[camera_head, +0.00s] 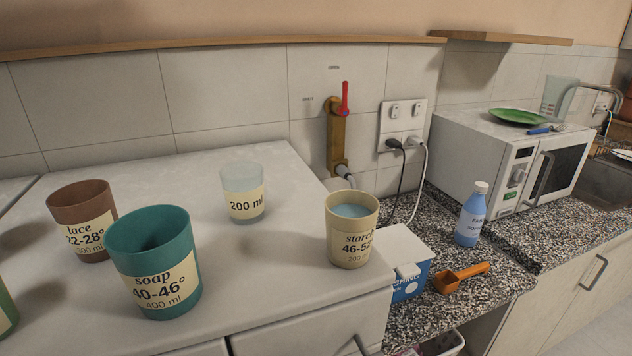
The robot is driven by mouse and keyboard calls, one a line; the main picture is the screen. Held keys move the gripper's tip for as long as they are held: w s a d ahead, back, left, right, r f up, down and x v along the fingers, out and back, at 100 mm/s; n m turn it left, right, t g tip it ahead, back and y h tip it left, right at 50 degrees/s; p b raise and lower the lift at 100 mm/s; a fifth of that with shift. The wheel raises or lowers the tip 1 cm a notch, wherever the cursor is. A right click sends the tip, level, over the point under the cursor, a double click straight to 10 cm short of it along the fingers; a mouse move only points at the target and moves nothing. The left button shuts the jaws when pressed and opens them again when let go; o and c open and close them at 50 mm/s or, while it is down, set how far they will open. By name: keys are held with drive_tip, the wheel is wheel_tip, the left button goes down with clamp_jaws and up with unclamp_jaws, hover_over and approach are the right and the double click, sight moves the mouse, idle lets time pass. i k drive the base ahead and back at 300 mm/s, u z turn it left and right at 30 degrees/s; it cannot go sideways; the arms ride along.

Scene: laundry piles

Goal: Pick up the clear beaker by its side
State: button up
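The clear beaker (243,178) stands upright on the white appliance top (250,262), towards the back and near the middle of it. It is a frosted, see-through cup with a cream label reading "200 ml". Nothing touches it, and its near side is in plain sight. I cannot see inside it well enough to tell whether it holds anything. Another translucent vessel (558,97) stands on the microwave at the far right. My gripper is not in view.
Teal soap cup (150,250) and brown lace cup (82,212) stand left of the beaker; beige starch cup (351,240) with bluish liquid stands right. A blue box (408,285), orange scoop (460,277), blue bottle (470,215) and microwave (510,165) are on the speckled counter.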

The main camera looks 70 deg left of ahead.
sight(242, 182)
drive_tip(key=i, duration=3)
drive_tip(key=u, duration=4.15)
drive_tip(key=i, duration=0.45)
drive_tip(key=u, duration=0.05)
